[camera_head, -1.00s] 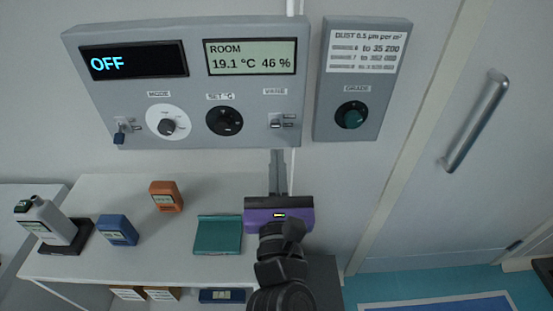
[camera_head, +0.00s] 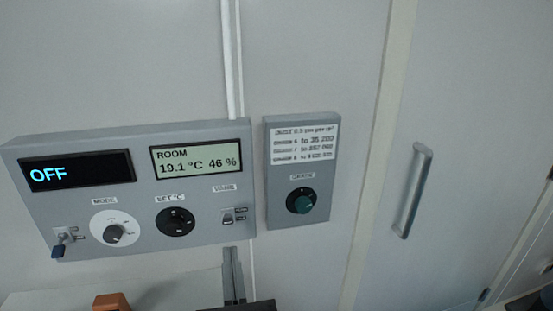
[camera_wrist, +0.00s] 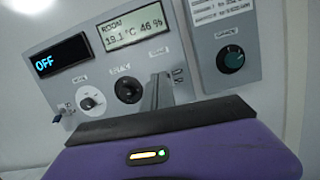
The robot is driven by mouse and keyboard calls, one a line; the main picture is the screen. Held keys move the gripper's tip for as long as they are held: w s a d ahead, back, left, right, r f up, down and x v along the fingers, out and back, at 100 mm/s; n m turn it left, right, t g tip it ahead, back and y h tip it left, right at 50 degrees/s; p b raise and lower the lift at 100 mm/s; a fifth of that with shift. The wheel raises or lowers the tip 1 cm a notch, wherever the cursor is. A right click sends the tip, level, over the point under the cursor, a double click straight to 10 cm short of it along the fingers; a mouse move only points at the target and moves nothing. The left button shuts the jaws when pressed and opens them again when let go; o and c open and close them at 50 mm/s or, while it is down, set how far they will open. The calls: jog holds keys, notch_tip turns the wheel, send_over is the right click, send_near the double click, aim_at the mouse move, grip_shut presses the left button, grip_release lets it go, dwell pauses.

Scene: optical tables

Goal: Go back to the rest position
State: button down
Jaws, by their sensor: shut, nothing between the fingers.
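My gripper (camera_head: 231,252) shows at the bottom of the head view, only its grey fingers and a dark edge of its body in the picture. In the wrist view its purple body fills the bottom, and the grey fingers (camera_wrist: 160,78) stand together, closed and empty, in front of the control panel. The fingers overlap the panel's lower right part in the wrist view; I cannot tell the gap. Most of the arm is out of view.
The grey control panel (camera_head: 130,203) on the wall reads OFF and 19.1 °C, 46 %. A smaller grade panel (camera_head: 302,245) hangs to its right. A door handle (camera_head: 412,190) stands farther right. An orange device (camera_head: 111,302) shows at the bottom.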

jog(key=s+d+f+n+g+h, duration=0.1)
jog(key=s+d+f+n, duration=0.4)
jog(key=s+d+n, duration=0.5)
jog(key=s+d+f+n+g+h, duration=0.2)
jog(key=s+d+f+n, duration=0.3)
jog(key=s+d+n, duration=0.5)
jog(key=s+d+f+n+g+h, duration=0.1)
jog(key=s+d+f+n, duration=0.4)
jog(key=s+d+n, duration=0.5)
jog(key=s+n+h, duration=0.1)
jog(key=s+n, duration=0.2)
jog(key=s, duration=0.1)
jog(key=shift+n+g+h, duration=0.3)
jog(key=shift+w+f, duration=0.1)
